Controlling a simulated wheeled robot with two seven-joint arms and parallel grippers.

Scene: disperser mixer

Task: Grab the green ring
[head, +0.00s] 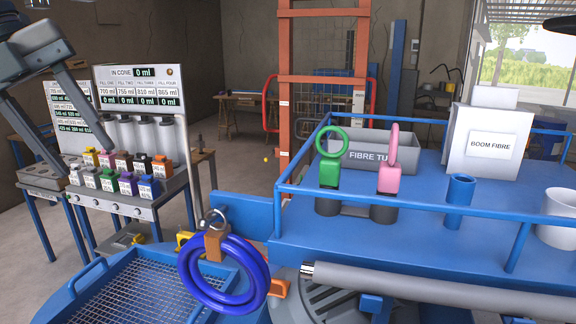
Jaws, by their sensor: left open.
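The green ring (346,143) stands upright on top of a green block, which sits in a dark round base on the blue platform. Its opening faces me. A pink ring (394,142), seen nearly edge-on, stands on a pink block in a similar base just to its right. My left gripper (62,135) is at the upper left, its two dark fingers spread apart with nothing between them. It is far left of the green ring and overlaps the dispenser panel in the picture. My right gripper is not in view.
Blue rails (420,207) edge the platform (415,184). A grey "FIBRE" bin (400,150) stands behind the rings; a blue cup (460,191) and white bucket (558,218) stand right. The dispenser (140,82) with several coloured blocks stands left.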

